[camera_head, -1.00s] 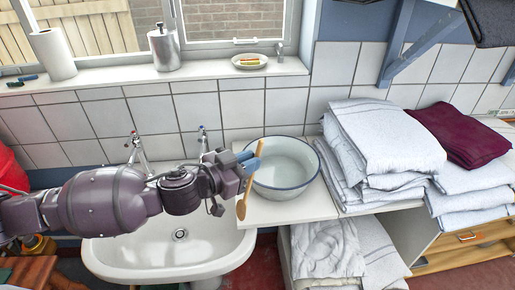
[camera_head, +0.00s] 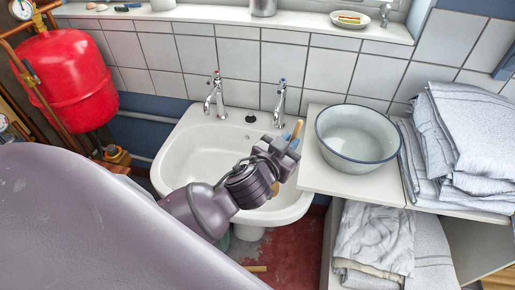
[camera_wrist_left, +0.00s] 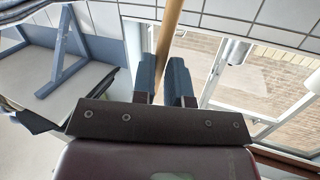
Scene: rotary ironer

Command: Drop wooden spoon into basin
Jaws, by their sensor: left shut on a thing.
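The wooden spoon (camera_head: 298,129) is in my left gripper (camera_head: 290,143), which is shut on it. Part of the spoon shows above the fingers and part below; the fingers hide its middle. In the left wrist view the spoon's shaft (camera_wrist_left: 168,32) runs up from between the two blue fingertips (camera_wrist_left: 163,80). The basin (camera_head: 357,138), a white enamel bowl with a dark blue rim, stands on the white counter to the right of the gripper. It looks empty. The gripper appears in front of the sink's right side, apart from the basin. My right gripper is not in view.
The white sink (camera_head: 205,150) with two taps is left of the counter (camera_head: 345,184). Folded towels (camera_head: 470,135) stand close to the basin's right. A tiled wall and windowsill (camera_head: 240,20) are behind. A red tank (camera_head: 68,75) is at the left.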

